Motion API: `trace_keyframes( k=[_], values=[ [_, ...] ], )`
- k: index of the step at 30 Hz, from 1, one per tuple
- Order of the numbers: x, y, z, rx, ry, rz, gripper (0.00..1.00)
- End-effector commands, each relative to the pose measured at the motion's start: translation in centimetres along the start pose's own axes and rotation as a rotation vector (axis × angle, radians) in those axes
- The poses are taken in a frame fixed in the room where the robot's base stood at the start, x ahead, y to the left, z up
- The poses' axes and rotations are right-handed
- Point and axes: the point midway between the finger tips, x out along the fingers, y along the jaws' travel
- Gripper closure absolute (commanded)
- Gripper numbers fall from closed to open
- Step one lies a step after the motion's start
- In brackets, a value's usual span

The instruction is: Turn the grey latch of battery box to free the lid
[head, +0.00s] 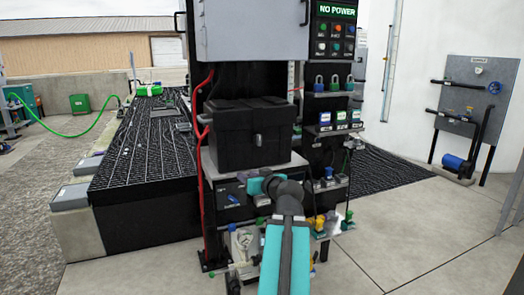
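The battery box (230,150) is a black box with a black lid (252,108), standing on a grey shelf in the middle of the head view. The lid looks closed. My gripper's fingers cannot be made out there.
A grey cabinet (250,30) hangs above the box. Red cables (202,130) run down its left side. A "NO POWER" panel (335,30), padlocks (334,82) and switches stand to the right. Gauges and valves (243,240) crowd below. Concrete floor (420,235) is clear at right.

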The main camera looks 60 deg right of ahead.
Motion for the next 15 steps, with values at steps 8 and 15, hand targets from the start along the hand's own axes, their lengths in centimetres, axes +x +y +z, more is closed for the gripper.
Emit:
trace_keyframes(
  k=[8,15],
  values=[
    [-6.3,5.5,-6.3,-0.068,0.179,0.111,0.70],
    [-8.3,6.7,-8.2,-0.089,0.225,0.140,0.70]
  ],
)
